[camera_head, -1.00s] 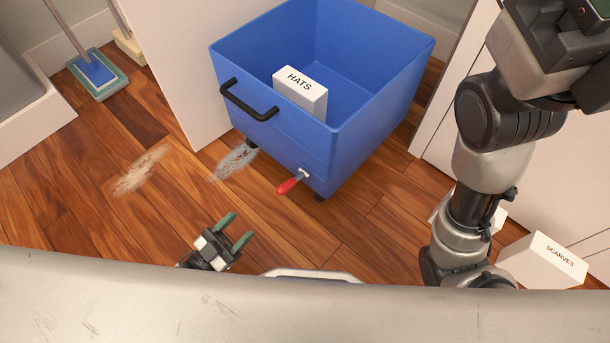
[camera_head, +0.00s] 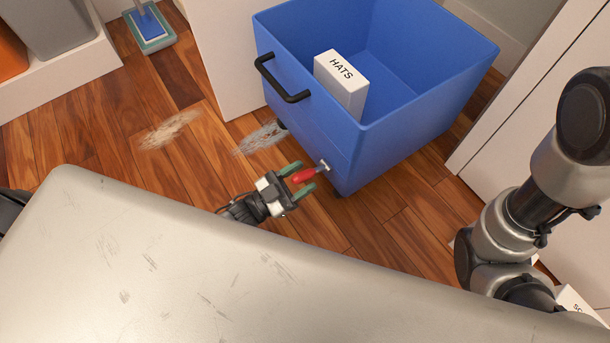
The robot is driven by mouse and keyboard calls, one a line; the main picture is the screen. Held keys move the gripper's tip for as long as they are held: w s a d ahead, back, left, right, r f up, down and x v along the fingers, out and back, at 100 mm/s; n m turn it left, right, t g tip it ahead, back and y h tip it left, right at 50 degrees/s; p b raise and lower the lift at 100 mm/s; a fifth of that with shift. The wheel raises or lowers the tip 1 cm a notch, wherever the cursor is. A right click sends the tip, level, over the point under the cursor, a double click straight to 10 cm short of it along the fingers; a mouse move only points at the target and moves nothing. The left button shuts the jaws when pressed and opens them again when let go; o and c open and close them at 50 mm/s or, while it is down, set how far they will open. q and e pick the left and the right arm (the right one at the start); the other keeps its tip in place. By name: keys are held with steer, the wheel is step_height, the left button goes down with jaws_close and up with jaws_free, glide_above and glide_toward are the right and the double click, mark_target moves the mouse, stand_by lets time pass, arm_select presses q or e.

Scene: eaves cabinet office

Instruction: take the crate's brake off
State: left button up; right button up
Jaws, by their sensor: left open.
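The blue crate (camera_head: 420,130) stands on the wooden floor with a black handle (camera_head: 280,80) on its near face. A white box marked HATS (camera_head: 341,83) is inside it. The brake lever (camera_head: 305,175) has a red grip and a metal stem, and sticks out low on the crate's near face. My left gripper (camera_head: 298,177) is open, with its green fingertips on either side of the red grip. I cannot tell whether the fingers touch it. My right gripper is out of view; only my right arm shows at the right.
A scuffed pale patch (camera_head: 168,130) and a grey patch (camera_head: 262,138) mark the floor left of the crate. A mop head (camera_head: 150,27) lies at the upper left. White panels stand behind and right of the crate. A white box (camera_head: 580,303) shows partly at the lower right.

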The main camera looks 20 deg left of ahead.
arm_select(q)
steer(key=shift+w+d+r, duration=0.15)
steer(key=shift+w+d, duration=0.15)
steer(key=shift+w+d+r, duration=0.1)
jaws_close()
